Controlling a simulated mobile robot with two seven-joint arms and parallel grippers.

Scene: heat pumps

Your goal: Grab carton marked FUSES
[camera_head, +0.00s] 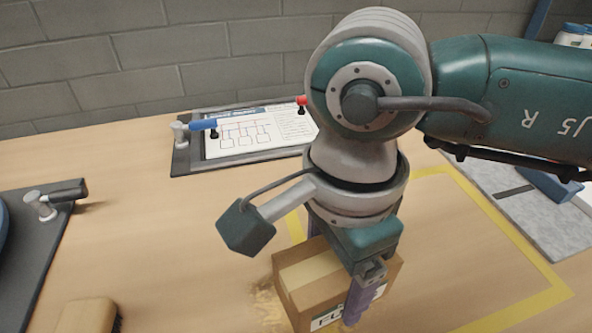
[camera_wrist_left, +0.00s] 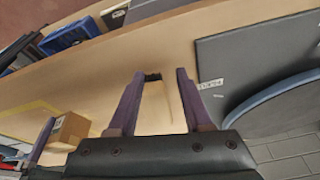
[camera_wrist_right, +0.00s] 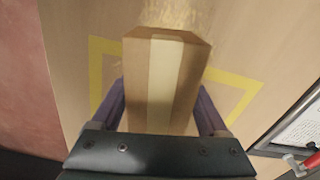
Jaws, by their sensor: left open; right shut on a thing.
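A brown cardboard carton (camera_head: 308,283) with a pale tape strip on top is at the lower middle of the head view. Its label starts with "FU"; a purple finger hides the rest. My right gripper (camera_head: 334,268) is shut on it, one finger on each side. The carton also fills the middle of the right wrist view (camera_wrist_right: 163,85) between the fingers. I cannot tell whether it touches the table. The left wrist view shows the carton (camera_wrist_left: 68,131) at its left, and my left gripper (camera_wrist_left: 160,75) open and empty above the bench.
A yellow outline (camera_head: 548,283) marks the bench around the carton's right side. A clipboard-like board (camera_head: 250,132) with a diagram lies behind. A tan brush (camera_head: 88,316) and a dark board (camera_head: 40,230) with a clamp lie left. A grey panel (camera_head: 520,208) is right.

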